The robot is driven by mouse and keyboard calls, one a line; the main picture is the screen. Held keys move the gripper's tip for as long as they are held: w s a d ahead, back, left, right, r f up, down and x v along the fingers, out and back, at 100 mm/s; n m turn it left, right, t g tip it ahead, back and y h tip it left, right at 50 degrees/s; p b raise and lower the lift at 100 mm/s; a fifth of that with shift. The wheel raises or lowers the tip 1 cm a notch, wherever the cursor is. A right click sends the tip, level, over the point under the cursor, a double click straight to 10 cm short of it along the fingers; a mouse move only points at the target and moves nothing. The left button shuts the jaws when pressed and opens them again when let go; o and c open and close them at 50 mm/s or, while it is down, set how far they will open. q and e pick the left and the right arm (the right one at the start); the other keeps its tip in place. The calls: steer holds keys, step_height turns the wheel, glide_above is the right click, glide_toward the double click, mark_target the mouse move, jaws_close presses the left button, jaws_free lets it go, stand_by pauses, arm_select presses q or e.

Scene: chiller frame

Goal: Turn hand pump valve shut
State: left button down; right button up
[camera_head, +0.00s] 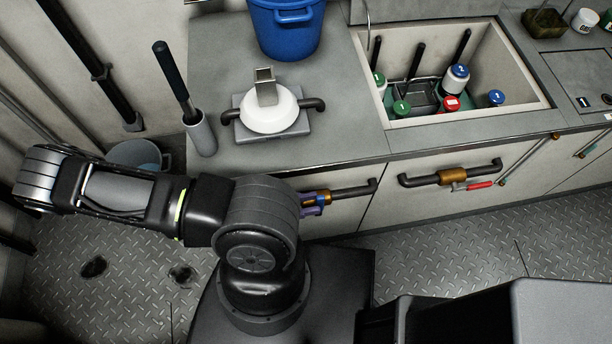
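Two valves show on dark bent pipes along the cabinet front; I cannot tell which one belongs to the hand pump. One has a brass body and a red lever (473,186), which lies nearly along its pipe. The other valve (317,198) has a brass body with blue and purple parts, and my arm partly hides it. A grey cylinder with a long black handle (185,100), perhaps the hand pump, stands at the counter's left end. My arm crosses the left and middle of the view. I see no gripper fingers of either hand.
A white bowl-like part (268,115) with a metal block sits on a grey plate on the counter (340,120). A blue bucket (287,28) stands behind it. A sink (520,100) holds several capped bottles. The metal floor (450,240) before the cabinets is clear.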

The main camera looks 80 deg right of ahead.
steer(key=v, duration=0.7)
steer(key=shift+w, duration=0.35)
steer(key=shift+a+f, duration=0.1)
steer(key=shift+a, duration=0.05)
stand_by(0.4)
